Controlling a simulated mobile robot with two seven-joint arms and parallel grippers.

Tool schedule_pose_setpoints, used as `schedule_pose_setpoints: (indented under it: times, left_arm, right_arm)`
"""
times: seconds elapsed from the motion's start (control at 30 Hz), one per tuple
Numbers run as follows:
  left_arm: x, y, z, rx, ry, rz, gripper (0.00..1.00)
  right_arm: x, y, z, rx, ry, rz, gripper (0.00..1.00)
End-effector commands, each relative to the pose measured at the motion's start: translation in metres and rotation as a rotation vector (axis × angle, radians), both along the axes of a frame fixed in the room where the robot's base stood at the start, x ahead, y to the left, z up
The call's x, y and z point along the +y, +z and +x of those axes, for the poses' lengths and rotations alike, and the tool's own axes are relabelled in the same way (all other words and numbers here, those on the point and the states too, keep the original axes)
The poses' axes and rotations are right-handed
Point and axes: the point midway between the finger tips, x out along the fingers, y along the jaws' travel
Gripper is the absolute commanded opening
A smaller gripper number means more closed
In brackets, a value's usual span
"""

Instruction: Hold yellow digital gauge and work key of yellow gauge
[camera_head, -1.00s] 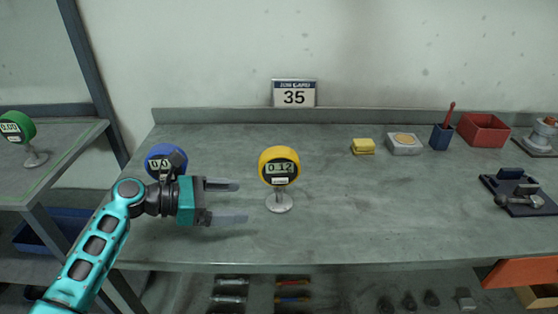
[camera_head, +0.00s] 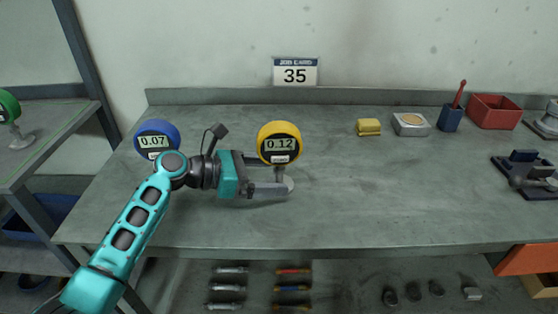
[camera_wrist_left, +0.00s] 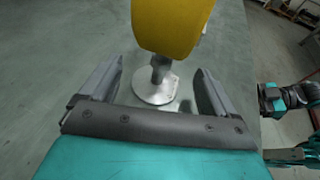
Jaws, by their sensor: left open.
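The yellow digital gauge (camera_head: 279,143) stands upright on the bench on a short stem with a round metal base. Its display reads 0.12, and a pale key strip (camera_head: 280,158) sits below the display. My left gripper (camera_head: 274,174) is open, with its fingers level with the gauge's stem. In the left wrist view the yellow gauge (camera_wrist_left: 170,25) rises between and just beyond the open fingers (camera_wrist_left: 155,85), above its stem and base (camera_wrist_left: 156,86). I cannot tell whether a finger touches the stem. My right gripper is not in the head view.
A blue gauge (camera_head: 157,139) reading 0.07 stands behind my left arm. A green gauge (camera_head: 8,107) is on the left side table. A yellow block (camera_head: 368,127), a grey box (camera_head: 411,124), a blue cup (camera_head: 450,117) and a red bin (camera_head: 493,111) line the back right. The bench middle is clear.

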Motion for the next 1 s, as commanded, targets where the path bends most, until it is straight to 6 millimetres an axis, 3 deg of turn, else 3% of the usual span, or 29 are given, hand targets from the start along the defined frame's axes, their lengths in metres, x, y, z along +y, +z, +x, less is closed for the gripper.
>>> schedule_pose_setpoints:
  times: [0.2,0.53,1.0]
  left_arm:
    - [-0.0125,-0.0038,0.0042,-0.001,0.001,0.000,0.90]
    - [-0.0140,-0.0049,0.0044,-0.001,0.000,0.001,0.89]
    - [-0.0137,-0.0051,0.0043,-0.001,0.000,0.001,0.44]
  right_arm:
    - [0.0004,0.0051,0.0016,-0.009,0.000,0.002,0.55]
    - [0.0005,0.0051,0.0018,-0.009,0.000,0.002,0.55]
    - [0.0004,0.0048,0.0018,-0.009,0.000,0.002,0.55]
